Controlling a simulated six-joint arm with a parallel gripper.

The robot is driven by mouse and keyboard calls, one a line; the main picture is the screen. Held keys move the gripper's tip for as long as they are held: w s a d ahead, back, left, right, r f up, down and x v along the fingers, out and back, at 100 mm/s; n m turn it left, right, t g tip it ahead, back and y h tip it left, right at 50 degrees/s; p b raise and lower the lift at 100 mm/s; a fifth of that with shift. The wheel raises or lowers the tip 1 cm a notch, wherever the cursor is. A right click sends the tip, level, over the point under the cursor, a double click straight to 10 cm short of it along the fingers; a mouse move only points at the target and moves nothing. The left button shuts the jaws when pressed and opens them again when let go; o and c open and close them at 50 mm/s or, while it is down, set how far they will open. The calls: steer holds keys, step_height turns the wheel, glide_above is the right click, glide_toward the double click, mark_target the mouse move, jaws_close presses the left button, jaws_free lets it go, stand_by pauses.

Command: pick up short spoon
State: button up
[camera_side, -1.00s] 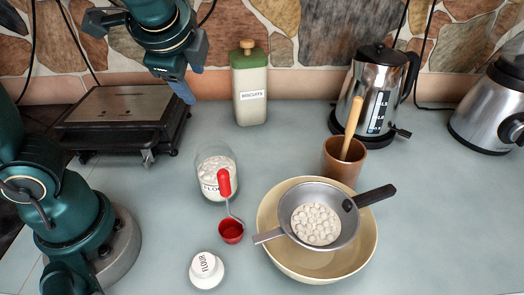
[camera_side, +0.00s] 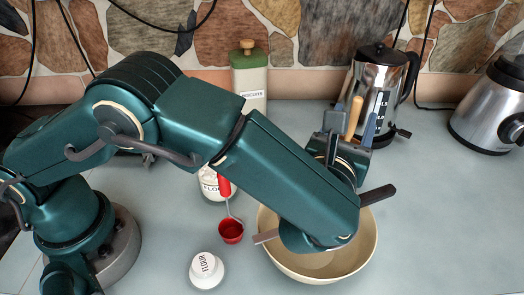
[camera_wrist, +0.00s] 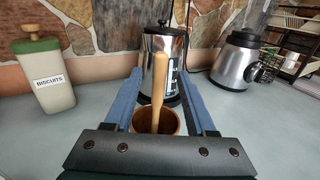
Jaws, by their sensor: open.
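A wooden handle (camera_wrist: 158,88), seemingly that of a spoon, stands upright in a brown cup (camera_wrist: 172,122) in the wrist view; its lower end is hidden in the cup. In the side view the top of the handle (camera_side: 354,116) shows between the fingers of my gripper (camera_side: 355,112). My gripper (camera_wrist: 161,74) is open, with one blue finger on each side of the handle and a visible gap on both sides. In the side view the cup is hidden behind my gripper.
A kettle (camera_side: 378,85) stands close behind the cup, with a blender (camera_side: 490,112) to the right. A biscuits tin (camera_wrist: 43,75) stands left.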

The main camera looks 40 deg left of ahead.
steer(key=shift+x, duration=2.5)
jaws_close()
